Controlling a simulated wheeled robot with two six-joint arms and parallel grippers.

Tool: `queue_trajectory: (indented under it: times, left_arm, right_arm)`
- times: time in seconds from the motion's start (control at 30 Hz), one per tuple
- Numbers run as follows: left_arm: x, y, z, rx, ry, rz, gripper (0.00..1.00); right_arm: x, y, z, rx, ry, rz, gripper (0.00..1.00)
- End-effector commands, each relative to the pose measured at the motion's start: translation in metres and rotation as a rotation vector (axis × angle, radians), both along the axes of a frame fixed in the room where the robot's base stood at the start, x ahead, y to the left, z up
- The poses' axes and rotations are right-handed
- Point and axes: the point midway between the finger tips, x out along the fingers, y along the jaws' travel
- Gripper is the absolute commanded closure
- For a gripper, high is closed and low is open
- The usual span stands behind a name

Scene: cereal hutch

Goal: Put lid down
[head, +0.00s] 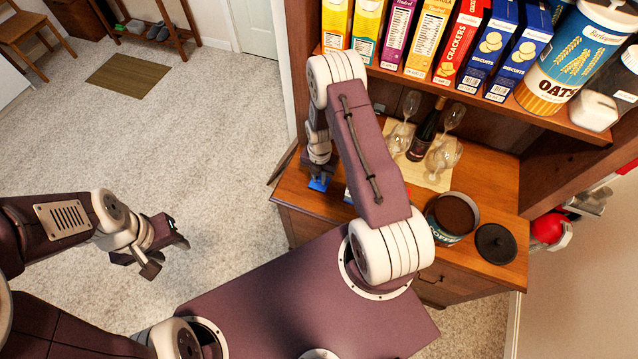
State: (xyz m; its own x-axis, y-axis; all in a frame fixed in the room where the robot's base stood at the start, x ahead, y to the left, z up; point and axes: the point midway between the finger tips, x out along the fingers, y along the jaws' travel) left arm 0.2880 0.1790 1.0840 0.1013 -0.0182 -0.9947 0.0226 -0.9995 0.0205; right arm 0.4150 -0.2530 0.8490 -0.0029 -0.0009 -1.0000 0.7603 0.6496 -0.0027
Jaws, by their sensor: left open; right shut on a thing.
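A round black lid (496,244) with a small knob lies on the wooden counter at its right end, just right of the open coffee canister (447,236). The canister shows dark brown contents, and no lid is on it. My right gripper (319,176) is at the counter's left end, well away from the lid, shut on a small blue thing (318,184) that is mostly hidden. My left gripper (160,258) is open and empty over the carpet, left of the counter.
Wine glasses (443,156) and a dark bottle (425,130) stand on a cloth (431,178) at the back of the counter (487,190). Cereal boxes (428,38) and an oats tub (568,60) fill the shelf above. My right arm hides part of the counter.

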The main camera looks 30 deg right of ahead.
Motion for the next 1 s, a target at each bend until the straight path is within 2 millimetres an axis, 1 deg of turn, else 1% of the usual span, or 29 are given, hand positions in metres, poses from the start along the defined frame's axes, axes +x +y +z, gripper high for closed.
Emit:
queue_trajectory:
  times: [0.07,0.13,0.23,0.33,0.4,0.57,0.7,0.73,0.8,1.0]
  left_arm:
    - [0.0,0.0,0.0,0.0,0.0,0.0,0.56]
    - [0.0,0.0,0.002,0.0,0.0,0.0,0.56]
    - [0.0,0.0,0.005,0.0,0.0,0.0,0.56]
    - [0.0,0.0,0.006,0.0,0.0,0.0,0.56]
    - [0.0,0.0,0.006,0.0,0.0,0.0,0.56]
    - [0.0,0.0,0.005,0.0,0.0,0.0,0.56]
    - [0.0,0.0,0.001,0.0,0.0,0.0,0.56]
    - [0.0,0.0,0.002,0.0,0.0,0.0,0.56]
    - [0.0,0.0,0.003,0.0,0.0,0.0,0.56]
    - [0.0,0.0,0.003,0.0,0.0,0.0,0.56]
  right_arm:
    - [0.0,0.0,-0.002,0.0,-0.001,0.0,1.0]
    - [0.0,0.0,-0.008,0.0,0.001,0.0,1.0]
    - [-0.001,0.0,-0.028,0.0,0.003,0.0,1.0]
    - [0.0,0.0,-0.041,0.0,0.0,0.0,1.0]
    - [0.0,0.0,-0.043,0.0,0.0,0.0,1.0]
    - [0.0,0.0,-0.043,0.0,0.0,0.0,1.0]
    - [0.0,0.0,-0.048,0.0,0.0,0.0,1.0]
    - [0.0,0.0,-0.047,0.0,0.0,0.0,0.77]
    - [0.0,0.0,-0.046,0.0,0.0,0.0,0.61]
    - [0.0,0.0,-0.046,0.0,0.0,0.0,0.61]
